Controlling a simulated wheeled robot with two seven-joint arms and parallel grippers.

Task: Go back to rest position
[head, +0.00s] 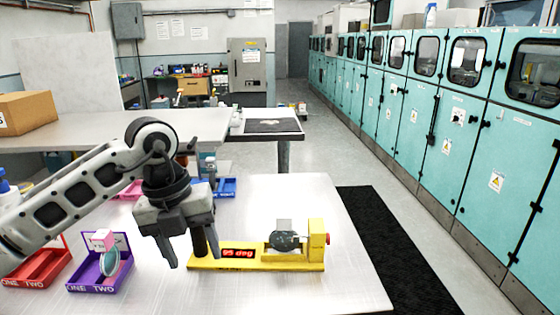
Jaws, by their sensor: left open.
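My left gripper (194,262) hangs over the white table, fingers pointing down and apart, with nothing seen between them. It is just in front of the left end of a yellow fixture (290,264). The fixture has a red display reading "95 deg", a dark round part (285,241) held near its right end, and a red knob on the right. My right gripper is not in the head view.
A purple tray (99,288) holding a pink-and-white block and a round piece stands at left, beside a red tray (36,270). A blue tray (225,187) lies behind my gripper. The table's (341,290) right front is clear. Teal cabinets (450,130) line the right.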

